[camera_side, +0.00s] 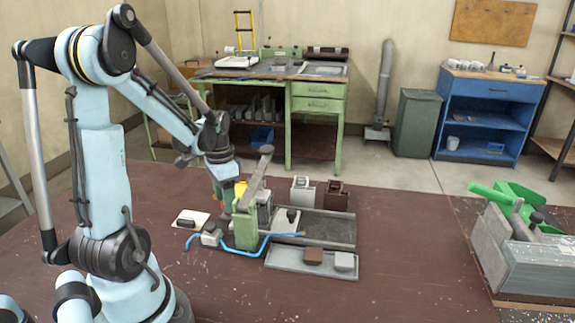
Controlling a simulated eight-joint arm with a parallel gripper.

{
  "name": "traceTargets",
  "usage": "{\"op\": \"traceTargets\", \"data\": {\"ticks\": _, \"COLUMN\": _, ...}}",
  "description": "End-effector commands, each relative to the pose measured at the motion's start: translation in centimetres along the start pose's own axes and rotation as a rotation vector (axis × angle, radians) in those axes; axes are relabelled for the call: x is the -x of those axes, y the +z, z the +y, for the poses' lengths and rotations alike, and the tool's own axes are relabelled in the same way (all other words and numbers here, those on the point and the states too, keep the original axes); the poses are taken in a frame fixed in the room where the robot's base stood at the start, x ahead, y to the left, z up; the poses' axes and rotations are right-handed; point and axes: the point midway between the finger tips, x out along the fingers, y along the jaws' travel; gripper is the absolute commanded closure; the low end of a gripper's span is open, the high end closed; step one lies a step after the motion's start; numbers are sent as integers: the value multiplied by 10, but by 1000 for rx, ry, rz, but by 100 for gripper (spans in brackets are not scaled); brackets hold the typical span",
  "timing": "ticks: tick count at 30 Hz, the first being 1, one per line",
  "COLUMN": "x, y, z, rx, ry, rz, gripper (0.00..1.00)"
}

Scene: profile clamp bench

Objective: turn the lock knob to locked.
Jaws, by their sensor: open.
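A green clamp fixture (245,228) stands on the brown bench, with a grey lever (254,178) slanting up to the right. A white plate with a dark knob-like piece (187,222) lies left of the fixture. A small dark knob (292,213) stands on a grey block at the right. I cannot tell which is the lock knob.
A blue hose (231,249) loops in front of the fixture. A shallow grey tray (290,265) holds a brown and a grey block. A darker tray (335,228) lies behind it. Light and brown blocks (336,196) stand further back. A grey machine (530,255) sits far right; bench between is clear.

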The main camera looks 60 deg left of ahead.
Motion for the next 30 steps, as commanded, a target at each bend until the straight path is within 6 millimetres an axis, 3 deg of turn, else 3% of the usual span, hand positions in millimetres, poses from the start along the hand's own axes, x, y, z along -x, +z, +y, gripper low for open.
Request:
{"op": "traceTargets", "data": {"ticks": 7, "x": 17, "y": 0, "z": 0, "rx": 0, "ry": 0, "rz": 0, "gripper": 47}}
{"op": "traceTargets", "data": {"ticks": 21, "x": 89, "y": 0, "z": 0, "rx": 0, "ry": 0, "rz": 0, "gripper": 47}}
{"op": "traceTargets", "data": {"ticks": 30, "x": 117, "y": 0, "z": 0, "rx": 0, "ry": 0, "rz": 0, "gripper": 47}}
